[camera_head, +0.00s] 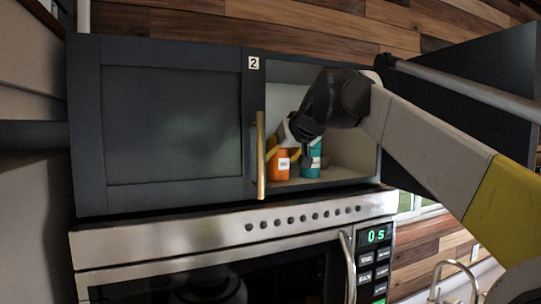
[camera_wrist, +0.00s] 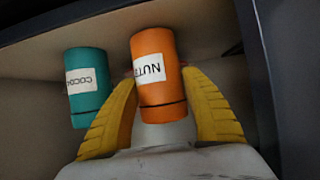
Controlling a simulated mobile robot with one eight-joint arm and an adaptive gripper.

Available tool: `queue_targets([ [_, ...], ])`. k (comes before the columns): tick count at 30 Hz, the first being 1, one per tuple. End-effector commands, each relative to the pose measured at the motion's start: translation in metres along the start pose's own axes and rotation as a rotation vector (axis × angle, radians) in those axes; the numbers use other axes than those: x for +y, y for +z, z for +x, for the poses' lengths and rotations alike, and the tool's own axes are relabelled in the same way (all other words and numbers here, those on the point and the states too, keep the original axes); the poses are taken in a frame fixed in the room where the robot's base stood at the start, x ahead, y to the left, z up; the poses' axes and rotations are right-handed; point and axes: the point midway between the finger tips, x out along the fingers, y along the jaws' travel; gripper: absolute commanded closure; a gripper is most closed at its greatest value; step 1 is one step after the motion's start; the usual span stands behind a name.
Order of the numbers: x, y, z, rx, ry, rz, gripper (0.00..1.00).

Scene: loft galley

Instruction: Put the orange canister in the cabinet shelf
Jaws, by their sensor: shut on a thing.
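The orange canister (camera_wrist: 157,64), with a white label reading "NUT", is between the two yellow fingers of my gripper (camera_wrist: 160,110) in the wrist view. The gripper is shut on it. In the head view the orange canister (camera_head: 279,164) is inside the open right part of the cabinet (camera_head: 345,150), low over or on the shelf floor (camera_head: 330,176); I cannot tell if it touches. My gripper (camera_head: 284,148) reaches into the cabinet and partly hides the canister. A teal canister (camera_head: 312,160) stands close beside it on the right.
The teal canister (camera_wrist: 88,85) is near the fingers in the wrist view. A dark cabinet door (camera_head: 170,115) with a brass handle (camera_head: 261,155) covers the left part. An open dark door (camera_head: 460,90) is at right. A microwave (camera_head: 230,240) sits below.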

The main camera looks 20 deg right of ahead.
Motion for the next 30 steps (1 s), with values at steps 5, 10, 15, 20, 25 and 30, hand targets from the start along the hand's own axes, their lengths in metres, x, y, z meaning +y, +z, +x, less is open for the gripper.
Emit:
queue_targets([
  [5,0.0,0.002,0.001,0.0,0.0,0.0,0.85],
  [10,0.0,0.004,0.002,0.0,0.0,0.0,0.85],
  [15,0.0,0.004,0.002,0.0,0.0,0.0,0.25],
  [20,0.0,0.004,0.002,0.0,0.0,0.0,0.25],
  [25,0.0,0.001,-0.001,0.0,0.0,0.0,0.25],
  [30,0.001,0.004,-0.028,0.0,0.001,0.003,0.25],
])
